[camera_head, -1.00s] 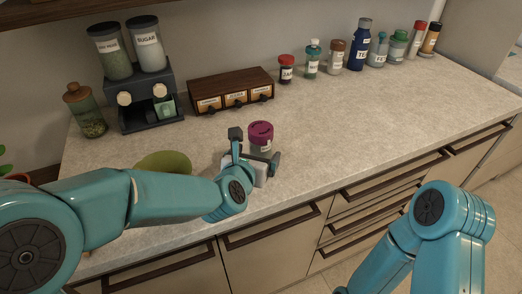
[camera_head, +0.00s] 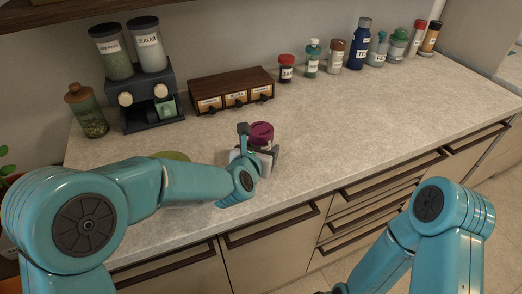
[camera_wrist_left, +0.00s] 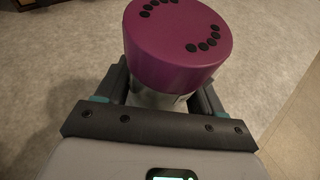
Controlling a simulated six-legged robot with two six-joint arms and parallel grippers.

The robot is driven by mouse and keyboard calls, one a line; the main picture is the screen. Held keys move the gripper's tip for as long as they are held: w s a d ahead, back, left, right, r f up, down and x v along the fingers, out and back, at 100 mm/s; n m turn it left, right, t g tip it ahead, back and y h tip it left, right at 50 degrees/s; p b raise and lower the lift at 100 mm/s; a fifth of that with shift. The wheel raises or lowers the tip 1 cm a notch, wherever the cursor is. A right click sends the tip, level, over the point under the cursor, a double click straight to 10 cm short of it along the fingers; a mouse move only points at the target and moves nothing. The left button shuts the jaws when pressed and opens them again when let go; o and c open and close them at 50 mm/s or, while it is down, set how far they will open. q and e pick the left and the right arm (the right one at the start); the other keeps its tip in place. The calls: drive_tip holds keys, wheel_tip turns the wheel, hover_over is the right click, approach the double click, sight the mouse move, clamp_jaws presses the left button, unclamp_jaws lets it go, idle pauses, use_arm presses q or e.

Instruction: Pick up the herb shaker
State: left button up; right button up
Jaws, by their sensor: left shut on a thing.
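The herb shaker (camera_head: 261,133) is a jar with a purple lid with dark holes. It is upright near the front edge of the counter (camera_head: 330,140). My left gripper (camera_head: 262,152) is shut around the jar below the lid, coming from the front left. In the left wrist view the purple lid (camera_wrist_left: 178,42) rises above the jaws, and a pale part of the jar shows between the fingers (camera_wrist_left: 163,98). I cannot tell whether its base touches the counter. My right arm shows at the lower right, but its gripper is out of view.
A small wooden drawer box (camera_head: 231,90) stands behind the shaker. A dispenser (camera_head: 145,95) and a green jar (camera_head: 87,110) are at the back left. A green bowl (camera_head: 172,156) is partly hidden by my left arm. Several bottles line the back right. The counter's middle right is clear.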

sight(263, 124)
use_arm(q)
wheel_tip(263, 124, up, 8)
drive_tip(key=shift+f+p, duration=0.2)
drive_tip(key=shift+p, duration=0.6)
wheel_tip(263, 124, up, 13)
drive_tip(key=p, duration=0.6)
drive_tip(key=shift+f, duration=0.2)
drive_tip(key=shift+f, duration=0.1)
wheel_tip(263, 124, down, 19)
drive_tip(key=b, duration=2)
drive_tip(key=shift+f, duration=0.2)
drive_tip(key=shift+f, duration=0.25)
drive_tip(key=shift+o, duration=1.4)
drive_tip(key=c, duration=0.6)
